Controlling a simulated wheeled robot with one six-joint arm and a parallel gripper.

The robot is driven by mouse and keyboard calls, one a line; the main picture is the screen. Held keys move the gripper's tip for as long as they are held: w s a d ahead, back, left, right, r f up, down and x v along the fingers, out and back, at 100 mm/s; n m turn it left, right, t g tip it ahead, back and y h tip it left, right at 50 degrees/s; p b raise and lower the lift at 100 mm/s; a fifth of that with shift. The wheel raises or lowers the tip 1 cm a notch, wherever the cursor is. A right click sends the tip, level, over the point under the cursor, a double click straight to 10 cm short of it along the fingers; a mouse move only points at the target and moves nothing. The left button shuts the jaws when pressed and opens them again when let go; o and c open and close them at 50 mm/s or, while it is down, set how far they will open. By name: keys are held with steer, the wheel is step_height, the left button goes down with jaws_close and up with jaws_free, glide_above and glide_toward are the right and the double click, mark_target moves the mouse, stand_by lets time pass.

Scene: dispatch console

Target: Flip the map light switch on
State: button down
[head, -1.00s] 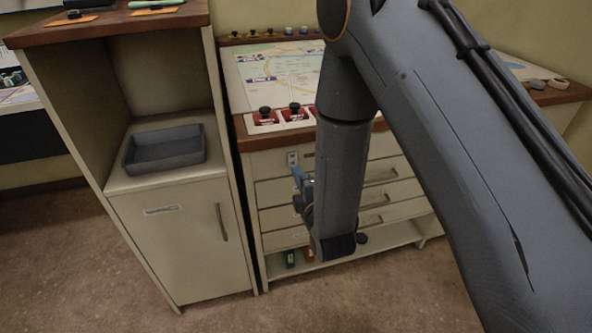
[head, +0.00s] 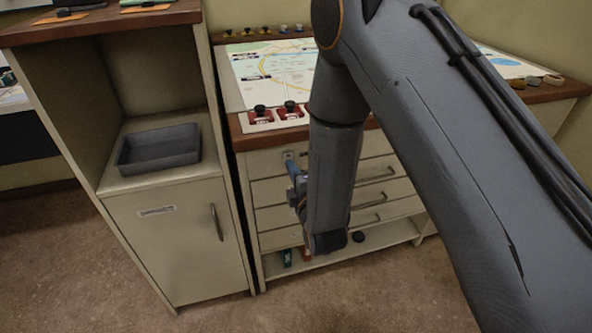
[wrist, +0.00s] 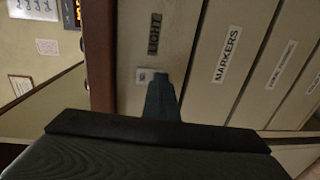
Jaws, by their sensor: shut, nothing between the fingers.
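The map light switch (head: 289,155) is a small pale plate high on the left of the drawer cabinet's front. The lever's position is too small to read. The map (head: 275,68) on the cabinet top looks bright and white.
Red-based black knobs (head: 260,112) stand along the cabinet top's front edge. A cupboard on the left holds a grey tray (head: 160,149). Drawers with handles (head: 375,175) lie behind my arm, above an open low shelf. The floor in front is clear.

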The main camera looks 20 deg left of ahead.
steer(key=f+v, duration=0.3)
steer(key=v, duration=1)
steer(key=shift+s+d+b, duration=0.3)
steer(key=shift+s, duration=0.1)
steer(key=shift+w, duration=0.1)
